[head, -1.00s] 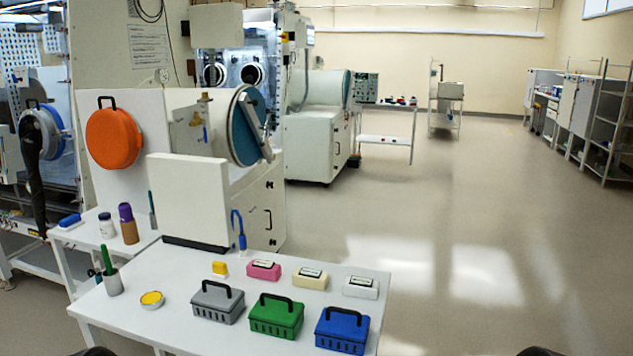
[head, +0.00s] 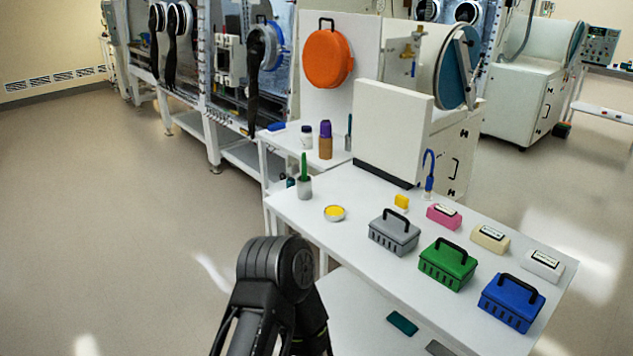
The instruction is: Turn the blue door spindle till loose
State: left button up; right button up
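A second blue door (head: 577,42) is on another chamber at the far right. Neither gripper shows in view. Only a black jointed link of one of my arms rises at the bottom centre, well short of the door.
A white table (head: 350,245) stands in front, with grey (head: 394,236), green (head: 447,267) and blue (head: 511,304) baskets and several small boxes. An orange round cover (head: 328,60) hangs on a white panel behind. The floor at left is clear.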

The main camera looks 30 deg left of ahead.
aim_at(475, 72)
jog(key=z, duration=0.25)
jog(key=i+l+z, duration=0.1)
jog(key=l, duration=0.25)
jog(key=i+l+z, duration=0.1)
jog(key=l, duration=0.25)
jog(key=i+l+z, duration=0.35)
jog(key=i+l, duration=0.85)
jog(key=i+u, duration=0.15)
jog(key=i, duration=0.5)
jog(key=i+u, duration=0.1)
jog(key=i, duration=0.55)
jog(key=i+l+u, duration=0.15)
jog(key=i, duration=0.5)
jog(key=i+l+u, duration=0.15)
jog(key=i, duration=0.5)
jog(key=i+j+u, duration=0.3)
jog(key=i+u, duration=0.15)
jog(key=i, duration=0.25)
jog(key=i+u, duration=0.5)
jog(key=i, duration=0.2)
jog(key=i+l+u, duration=0.2)
jog(key=i+u, duration=0.25)
jog(key=i, duration=0.65)
jog(key=u, duration=0.05)
